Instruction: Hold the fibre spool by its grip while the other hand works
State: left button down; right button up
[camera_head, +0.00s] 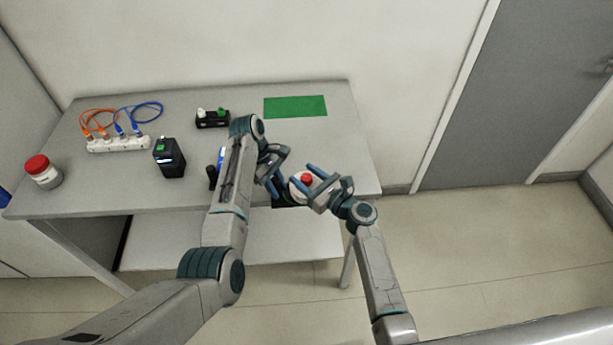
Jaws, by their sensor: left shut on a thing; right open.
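The fibre spool (296,190) appears as a round white piece with a red centre at the table's front edge, partly hidden by both grippers. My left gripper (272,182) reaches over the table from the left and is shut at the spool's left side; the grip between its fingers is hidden. My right gripper (312,182) comes in from the lower right. Its blue-tipped fingers are open on either side of the red centre; I cannot tell whether they touch it.
On the grey table (345,150) are a white socket strip (118,144) with orange and blue cables, a black box (169,158), a red-lidded jar (43,172), a black holder (212,120) and a green mat (295,107). My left arm hides part of a blue item. The table's right side is clear.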

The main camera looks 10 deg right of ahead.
jog(key=c, duration=1)
jog(key=shift+o, duration=0.2)
jog(key=shift+m+t+h, duration=1.2)
jog(key=shift+m+h, duration=0.3)
jog(key=shift+h, duration=0.5)
jog(key=o, duration=1)
jog(key=shift+c, duration=0.2)
jog(key=v, duration=1.2)
